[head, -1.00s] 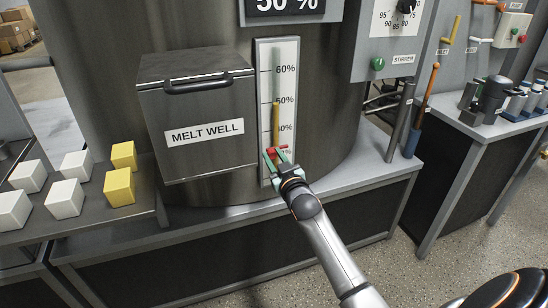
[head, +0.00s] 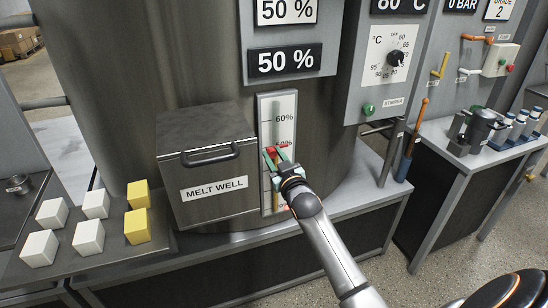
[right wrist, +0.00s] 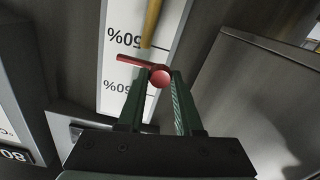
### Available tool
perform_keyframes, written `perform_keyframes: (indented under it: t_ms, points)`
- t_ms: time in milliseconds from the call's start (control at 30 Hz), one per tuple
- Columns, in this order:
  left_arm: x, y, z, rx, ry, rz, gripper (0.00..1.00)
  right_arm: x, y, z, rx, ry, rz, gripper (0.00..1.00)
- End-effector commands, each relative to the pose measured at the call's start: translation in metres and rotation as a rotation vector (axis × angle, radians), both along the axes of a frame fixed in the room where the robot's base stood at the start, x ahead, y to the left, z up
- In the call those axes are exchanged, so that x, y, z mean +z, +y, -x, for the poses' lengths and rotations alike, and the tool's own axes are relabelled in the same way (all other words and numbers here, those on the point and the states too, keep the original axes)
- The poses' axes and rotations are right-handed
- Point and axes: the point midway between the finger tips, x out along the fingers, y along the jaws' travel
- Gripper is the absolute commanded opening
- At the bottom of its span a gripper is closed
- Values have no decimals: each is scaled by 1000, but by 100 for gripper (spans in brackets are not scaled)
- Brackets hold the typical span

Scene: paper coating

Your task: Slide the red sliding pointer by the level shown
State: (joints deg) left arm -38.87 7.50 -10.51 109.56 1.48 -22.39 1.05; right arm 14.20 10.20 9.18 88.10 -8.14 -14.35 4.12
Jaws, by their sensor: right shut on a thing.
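The gauge (head: 291,105) is a pale upright strip on the tank with percent marks. The red sliding pointer (head: 284,146) is beside its 50% mark. My right gripper (head: 277,154) is shut on the pointer's knob (right wrist: 160,77), one finger on each side. The yellow level column (head: 275,203) shows below the gripper; its top is hidden in the head view. In the right wrist view, which is upside down, the column (right wrist: 151,22) ends near the 50% label, and the pointer bar (right wrist: 130,60) appears slightly past that end, towards 60%. My left gripper is not in view.
The melt well box (head: 208,166) stands close to the left of the gauge. White and yellow blocks (head: 137,226) sit on a tray at left. Displays (head: 285,60) above the gauge read 50%. A control panel with a dial (head: 397,58) is at the right.

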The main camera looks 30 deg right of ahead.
Motion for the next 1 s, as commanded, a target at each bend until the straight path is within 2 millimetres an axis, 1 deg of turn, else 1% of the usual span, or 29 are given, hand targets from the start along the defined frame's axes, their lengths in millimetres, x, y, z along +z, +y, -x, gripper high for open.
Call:
perform_keyframes:
  t_ms: [33,200,333,700,733,900,1000]
  points:
    - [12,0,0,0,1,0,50,16,0,0,0,-7,1,0]
    - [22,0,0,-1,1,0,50,27,0,0,0,-7,2,0]
    - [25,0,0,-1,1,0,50,30,0,0,1,-8,2,0]
    - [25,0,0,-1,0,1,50,30,0,0,1,-8,3,0]
    - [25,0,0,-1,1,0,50,30,0,0,1,-8,3,36]
    - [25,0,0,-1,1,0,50,29,0,0,0,-6,2,56]
    - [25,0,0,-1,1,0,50,28,0,0,1,-4,2,64]
